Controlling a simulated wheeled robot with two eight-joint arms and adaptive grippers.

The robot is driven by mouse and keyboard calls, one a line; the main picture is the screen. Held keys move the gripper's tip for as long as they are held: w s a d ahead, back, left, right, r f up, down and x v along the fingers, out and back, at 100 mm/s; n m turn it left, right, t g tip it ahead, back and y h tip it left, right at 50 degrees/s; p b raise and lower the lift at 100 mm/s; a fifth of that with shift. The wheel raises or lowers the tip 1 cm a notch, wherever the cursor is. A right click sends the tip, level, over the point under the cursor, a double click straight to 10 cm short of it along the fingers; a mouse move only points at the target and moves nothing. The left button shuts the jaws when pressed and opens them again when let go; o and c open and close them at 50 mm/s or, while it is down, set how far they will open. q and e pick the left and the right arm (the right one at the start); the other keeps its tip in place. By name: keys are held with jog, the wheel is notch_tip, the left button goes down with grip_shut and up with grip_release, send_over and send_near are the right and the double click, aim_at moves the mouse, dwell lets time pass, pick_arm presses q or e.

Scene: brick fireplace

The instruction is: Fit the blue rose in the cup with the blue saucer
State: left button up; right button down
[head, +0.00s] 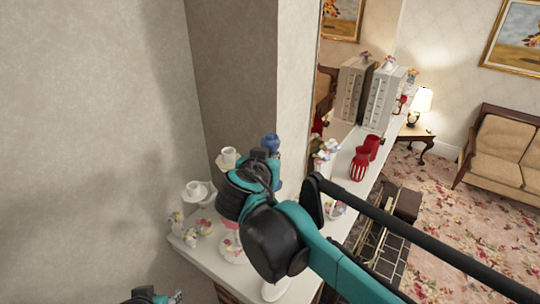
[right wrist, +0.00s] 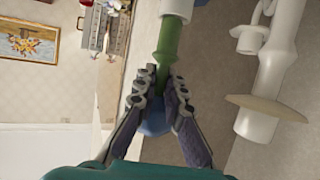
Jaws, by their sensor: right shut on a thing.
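My right gripper (right wrist: 152,82) is shut on the blue rose (right wrist: 155,118). In the right wrist view, its blue head is between the fingers, and its green stem runs up to a white cylindrical piece (right wrist: 178,8) at the top edge. I cannot tell if the stem is inside it or just in line with it. In the head view the blue rose (head: 270,142) shows above my wrist, beside a white cup (head: 228,154) on a pale saucer.
Another white cup (head: 196,188) stands on the shelf's left end among colourful ornaments (head: 204,227). White stacked ware (right wrist: 268,90) stands close on the right in the wrist view. Walls border the corner.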

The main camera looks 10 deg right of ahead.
jog(key=shift+f+b, duration=0.8)
jog(key=shift+f, duration=0.4)
jog(key=c, duration=1.5)
grip_release()
jog(key=shift+c, duration=0.2)
jog(key=v, duration=1.2)
